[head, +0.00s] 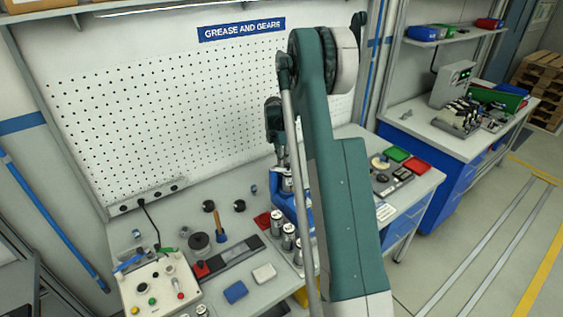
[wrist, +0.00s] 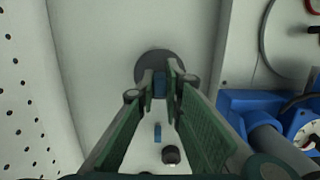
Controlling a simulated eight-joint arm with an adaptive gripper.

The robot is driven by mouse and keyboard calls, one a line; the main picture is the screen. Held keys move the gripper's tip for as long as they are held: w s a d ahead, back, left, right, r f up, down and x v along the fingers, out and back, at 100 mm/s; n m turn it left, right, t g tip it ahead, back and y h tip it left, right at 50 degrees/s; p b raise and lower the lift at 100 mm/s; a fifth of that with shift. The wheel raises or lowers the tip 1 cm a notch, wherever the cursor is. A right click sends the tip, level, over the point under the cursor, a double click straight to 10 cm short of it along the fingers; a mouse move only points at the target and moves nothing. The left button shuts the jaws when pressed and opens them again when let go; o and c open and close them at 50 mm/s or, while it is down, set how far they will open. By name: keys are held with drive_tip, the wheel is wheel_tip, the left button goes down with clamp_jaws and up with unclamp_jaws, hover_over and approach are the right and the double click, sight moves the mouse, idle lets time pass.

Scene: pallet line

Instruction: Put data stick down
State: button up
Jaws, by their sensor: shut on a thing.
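In the wrist view, my gripper (wrist: 161,78) is shut on a small dark-blue piece (wrist: 159,89), which I take for the data stick. Most of it is hidden between the fingertips. It is over the pale bench top, in front of a dark round disc (wrist: 152,61); whether it touches the disc or the bench I cannot tell. In the head view, my arm hides most of the area around the gripper, and I cannot make out the stick there.
A small blue piece (wrist: 157,132) and a dark knob-like part (wrist: 171,155) lie below the fingertips in the wrist view. A blue vise-like tool (wrist: 235,103) stands at the right. The pegboard (head: 190,110) rises behind the crowded bench.

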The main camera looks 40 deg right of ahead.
drive_tip(key=shift+f, duration=0.25)
drive_tip(key=o, duration=0.7)
drive_tip(key=shift+r, duration=0.1)
drive_tip(key=shift+r, duration=0.1)
drive_tip(key=r, duration=0.4)
drive_tip(key=a+r, duration=0.1)
drive_tip(key=r, duration=0.7)
drive_tip(key=shift+a, duration=0.25)
